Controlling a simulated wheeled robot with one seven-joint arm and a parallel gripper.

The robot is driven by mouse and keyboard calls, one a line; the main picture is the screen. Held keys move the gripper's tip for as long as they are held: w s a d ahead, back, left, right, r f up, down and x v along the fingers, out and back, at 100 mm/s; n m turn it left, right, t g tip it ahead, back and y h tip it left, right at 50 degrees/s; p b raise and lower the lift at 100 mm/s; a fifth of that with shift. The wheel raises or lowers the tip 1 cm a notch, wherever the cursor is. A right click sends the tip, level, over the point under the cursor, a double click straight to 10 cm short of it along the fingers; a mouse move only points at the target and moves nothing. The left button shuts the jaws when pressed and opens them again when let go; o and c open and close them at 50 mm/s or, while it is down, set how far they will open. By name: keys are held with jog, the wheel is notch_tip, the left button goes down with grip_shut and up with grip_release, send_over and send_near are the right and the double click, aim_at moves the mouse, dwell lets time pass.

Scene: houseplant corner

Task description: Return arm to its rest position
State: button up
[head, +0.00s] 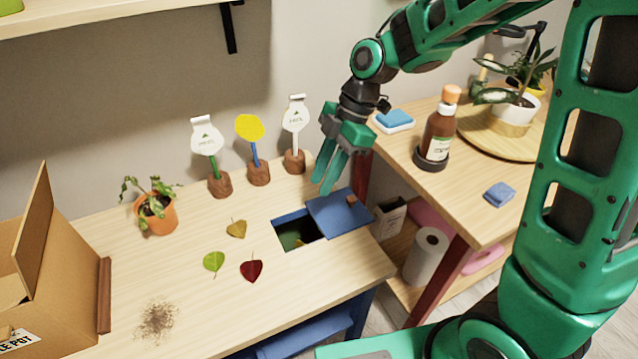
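My gripper (322,186) hangs from the green arm with its fingers pointing down, above the back right part of the light wooden bench. A narrow gap shows between the two fingertips, and nothing is seen between them. Below it is a blue lid (338,214) with a small brown knob, lying partly over a blue-rimmed opening (291,236) in the bench top. The gripper looks apart from the lid. The inside of the opening is dark and partly hidden by the lid.
Three plant markers in brown bases (259,172) stand at the back. Leaves (251,270), a soil patch (157,320), a potted plant (158,216) and a cardboard box (66,270) are left. A side table holds a brown bottle (439,130), a blue sponge (394,118) and a white-potted plant (513,112).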

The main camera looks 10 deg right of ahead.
dwell(0.3)
jog(key=s+d+r+m+t+h, duration=0.1)
jog(key=s+d+r+m, duration=0.1)
jog(key=d+m, duration=0.7)
jog(key=s+d+r+m+h, duration=0.2)
jog(key=s+d+m+h, duration=0.1)
jog(key=s+d+m, duration=1.5)
jog(key=s+d, duration=0.2)
jog(key=d, duration=0.1)
jog(key=shift+s+d+r+m, duration=0.15)
jog(key=shift+m, duration=0.15)
jog(key=shift+w+f, duration=0.25)
jog(key=shift+w, duration=0.4)
